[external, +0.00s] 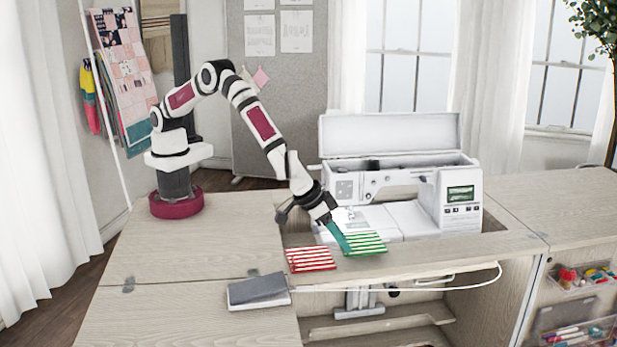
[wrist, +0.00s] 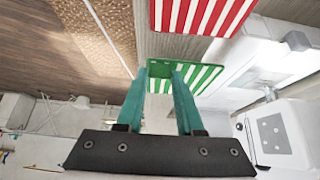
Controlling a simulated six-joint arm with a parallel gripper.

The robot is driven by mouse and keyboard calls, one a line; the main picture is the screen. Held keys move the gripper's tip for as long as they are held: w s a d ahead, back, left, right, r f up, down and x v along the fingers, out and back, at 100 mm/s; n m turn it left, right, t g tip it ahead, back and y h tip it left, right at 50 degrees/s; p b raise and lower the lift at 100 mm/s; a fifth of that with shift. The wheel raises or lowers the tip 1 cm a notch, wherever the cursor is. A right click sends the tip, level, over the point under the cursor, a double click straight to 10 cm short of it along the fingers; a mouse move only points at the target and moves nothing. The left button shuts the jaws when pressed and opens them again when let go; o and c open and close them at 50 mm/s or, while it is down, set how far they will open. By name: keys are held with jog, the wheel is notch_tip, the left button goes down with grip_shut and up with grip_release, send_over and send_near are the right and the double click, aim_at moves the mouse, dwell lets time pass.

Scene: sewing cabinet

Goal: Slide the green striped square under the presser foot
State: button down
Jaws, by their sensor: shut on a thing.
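The green striped square (external: 366,244) lies at the front of the sewing machine bed in the external view, just right of the red striped square (external: 311,259). My gripper (external: 344,246) reaches down to the green square's left side, its teal fingers shut on it. In the wrist view the green striped square (wrist: 208,78) shows between and beyond the fingertips (wrist: 164,75), and the red striped square (wrist: 200,14) is at the top. The white sewing machine (external: 400,195) stands behind the squares with its lid up. The presser foot is too small to make out.
A dark grey book-like block (external: 258,290) lies on the cabinet top at the front left. A white curved rod or cable (external: 420,285) runs along the cabinet's front opening. Trays of sewing supplies (external: 583,277) are at the right. The left cabinet top is mostly clear.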

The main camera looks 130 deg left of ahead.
jog(key=shift+r, duration=1)
jog(key=shift+s+a+f, duration=0.7)
jog(key=shift+s+a, duration=0.5)
jog(key=shift+s, duration=0.3)
jog(key=shift+s+a+f, duration=0.65)
jog(key=shift+s+a, duration=0.5)
jog(key=shift+s, duration=0.4)
jog(key=shift+s+a+f, duration=0.7)
jog(key=shift+s+a, duration=0.5)
jog(key=shift+s, duration=0.3)
jog(key=shift+f, duration=0.3)
jog(key=shift+s+a, duration=0.1)
jog(key=shift+a, duration=0.05)
jog(key=shift+s+a, duration=0.65)
jog(key=shift+s, duration=0.05)
jog(key=shift+a, duration=0.1)
